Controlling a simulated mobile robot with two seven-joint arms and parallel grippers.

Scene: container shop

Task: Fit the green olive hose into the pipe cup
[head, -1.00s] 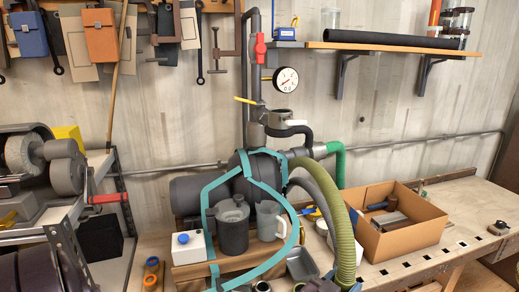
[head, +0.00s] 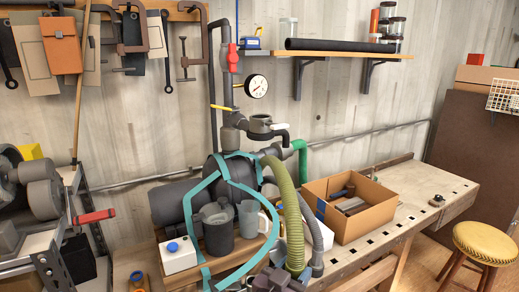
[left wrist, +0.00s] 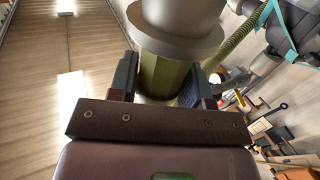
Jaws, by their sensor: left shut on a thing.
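The green olive hose (head: 292,212) arches down from the pump's side to the bottom of the head view. My left gripper (head: 272,280) shows only as dark parts at the bottom edge there, close to the hose's low end. In the left wrist view my left gripper (left wrist: 162,90) is shut on a smooth olive-green hose end (left wrist: 160,76). A grey rimmed cup (left wrist: 178,42), seemingly the pipe cup, lies directly beyond the hose end and covers its far edge. I cannot tell whether the end is inside or only against it. My right gripper is not in view.
A grey hose (head: 313,235) runs close beside the olive one. A cardboard box (head: 370,222) stands right of them. The bench's right end is mostly clear.

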